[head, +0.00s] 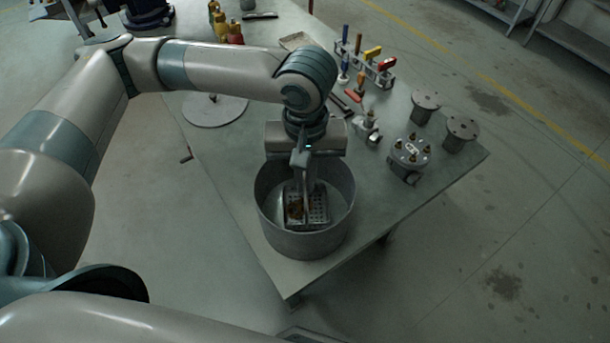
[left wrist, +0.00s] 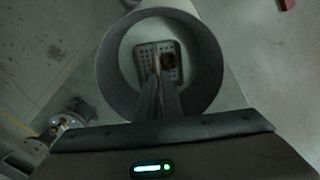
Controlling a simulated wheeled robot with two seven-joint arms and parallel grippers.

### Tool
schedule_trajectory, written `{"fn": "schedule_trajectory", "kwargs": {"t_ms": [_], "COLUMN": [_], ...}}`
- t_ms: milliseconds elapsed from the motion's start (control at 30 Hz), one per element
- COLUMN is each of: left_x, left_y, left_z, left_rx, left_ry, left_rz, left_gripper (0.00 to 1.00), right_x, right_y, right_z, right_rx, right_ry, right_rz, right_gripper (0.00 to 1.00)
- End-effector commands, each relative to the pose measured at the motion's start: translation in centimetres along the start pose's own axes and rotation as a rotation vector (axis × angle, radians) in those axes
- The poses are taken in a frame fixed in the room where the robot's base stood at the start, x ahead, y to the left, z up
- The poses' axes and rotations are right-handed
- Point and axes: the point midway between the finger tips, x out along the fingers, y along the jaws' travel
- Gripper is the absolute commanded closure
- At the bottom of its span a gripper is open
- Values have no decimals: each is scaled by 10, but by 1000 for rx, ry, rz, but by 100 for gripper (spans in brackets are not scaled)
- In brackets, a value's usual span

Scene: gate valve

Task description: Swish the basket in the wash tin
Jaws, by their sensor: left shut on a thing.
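The wash tin (head: 306,241) is a round grey metal pot near the front corner of the table. The basket (head: 319,208) is a small perforated metal box with brownish things in it, inside the tin's walls. My left gripper (head: 303,178) points down into the tin and is shut on the basket's upright handle. In the left wrist view the fingers (left wrist: 158,95) meet over the basket (left wrist: 173,72), ringed by the tin's wall (left wrist: 208,62). Whether the basket touches the tin's bottom cannot be told. My right gripper does not show.
On the table (head: 400,207), a valve part with brass fittings (head: 409,153) and two grey flanged parts (head: 426,103) (head: 460,132) stand right of the tin. A rack of coloured-handled tools (head: 366,62) is behind. The table's front edges lie close to the tin.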

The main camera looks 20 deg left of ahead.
Motion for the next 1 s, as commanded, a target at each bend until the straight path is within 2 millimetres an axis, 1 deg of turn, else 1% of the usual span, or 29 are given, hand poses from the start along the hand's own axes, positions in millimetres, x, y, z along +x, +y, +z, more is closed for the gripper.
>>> {"fn": "schedule_trajectory", "kwargs": {"t_ms": [467, 1000], "left_x": [1, 13], "left_y": [0, 0], "left_z": [0, 0], "left_rx": [0, -1], "left_ry": [0, 0], "left_rz": [0, 0], "left_gripper": [100, 100], "right_x": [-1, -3], "right_y": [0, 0], "right_z": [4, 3], "right_rx": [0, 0], "right_ry": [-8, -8], "right_rz": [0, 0], "right_gripper": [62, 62]}}
